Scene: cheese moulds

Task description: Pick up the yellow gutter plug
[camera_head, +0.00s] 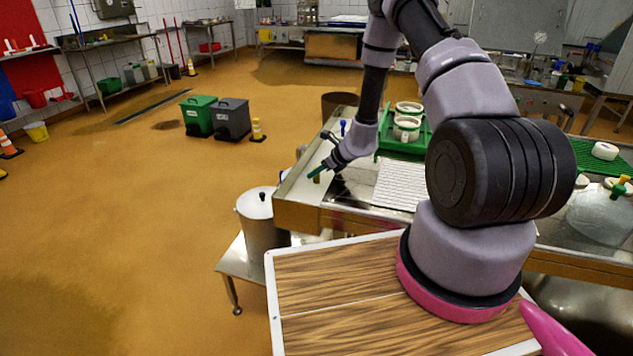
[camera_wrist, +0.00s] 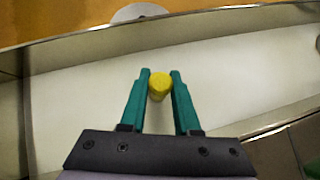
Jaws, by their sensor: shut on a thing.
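The yellow gutter plug (camera_wrist: 158,85) shows in the wrist view as a small upright yellow cylinder between the tips of my gripper's two green fingers. My gripper (camera_wrist: 159,76) is shut on it, one finger against each side. Pale metal surface shows around and below the plug; I cannot tell whether the plug touches it. In the head view my gripper (camera_head: 317,172) is over the left end of the metal draining table (camera_head: 300,190), and the plug shows only as a tiny yellowish spot at the fingertips.
A green tray with white moulds (camera_head: 407,117) and a white ribbed mat (camera_head: 400,184) lie on the table to the right of my gripper. A lidded metal pot (camera_head: 262,222) stands by the table's left end. Raised metal rims border the surface in the wrist view.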

